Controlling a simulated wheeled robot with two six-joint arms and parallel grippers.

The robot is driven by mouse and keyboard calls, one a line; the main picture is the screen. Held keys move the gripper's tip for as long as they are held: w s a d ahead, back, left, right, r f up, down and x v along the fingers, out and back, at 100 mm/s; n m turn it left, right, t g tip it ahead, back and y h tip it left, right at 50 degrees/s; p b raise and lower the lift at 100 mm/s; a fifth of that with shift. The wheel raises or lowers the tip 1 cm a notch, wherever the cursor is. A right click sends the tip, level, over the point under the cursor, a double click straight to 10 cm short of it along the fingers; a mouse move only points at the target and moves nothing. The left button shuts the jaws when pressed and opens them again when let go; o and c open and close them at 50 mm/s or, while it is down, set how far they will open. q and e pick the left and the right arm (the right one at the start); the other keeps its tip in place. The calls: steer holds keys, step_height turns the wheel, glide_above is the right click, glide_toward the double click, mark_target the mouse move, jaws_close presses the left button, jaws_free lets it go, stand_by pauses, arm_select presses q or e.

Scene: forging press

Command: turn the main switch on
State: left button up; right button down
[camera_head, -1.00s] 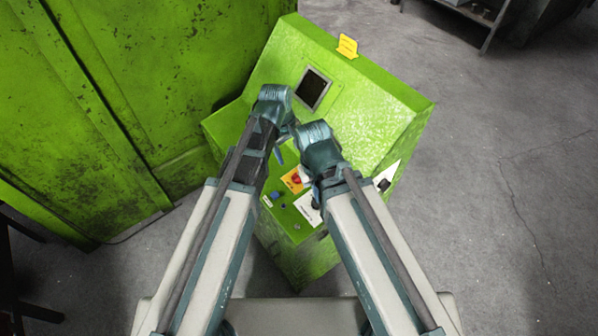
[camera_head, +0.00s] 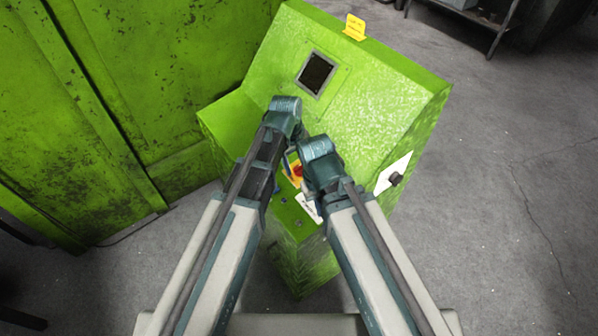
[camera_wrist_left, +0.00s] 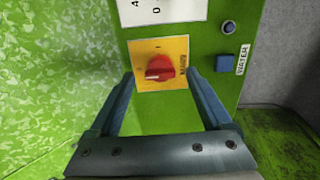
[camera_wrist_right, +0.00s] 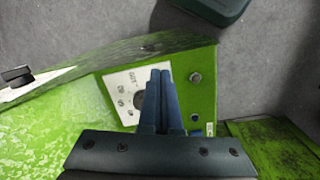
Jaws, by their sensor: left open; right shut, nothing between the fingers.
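A red rotary knob (camera_wrist_left: 160,68) with a pale mark at its left sits on a yellow plate (camera_wrist_left: 175,46) on the green control cabinet (camera_head: 355,75); the knob (camera_head: 298,170) also shows in the head view. My left gripper (camera_wrist_left: 161,78) is open and empty, its fingers on either side of the knob in the picture; I cannot tell whether they touch it. A black knob (camera_head: 396,178) on a white plate (camera_head: 386,183) is on the cabinet's right side. My right gripper (camera_wrist_right: 162,73) is shut and empty, over a white label plate (camera_wrist_right: 122,90) on the panel.
A blue button (camera_wrist_left: 224,63) and a round dark button (camera_wrist_left: 228,27) lie right of the yellow plate. A dark screen (camera_head: 316,73) and a yellow tag (camera_head: 354,27) are higher on the cabinet. A green metal wall (camera_head: 120,90) stands left.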

arm_select(q)
steer(key=shift+w+d+f+b, duration=0.1)
steer(key=shift+f+b, duration=0.25)
steer(key=shift+f, duration=0.4)
jaws_close()
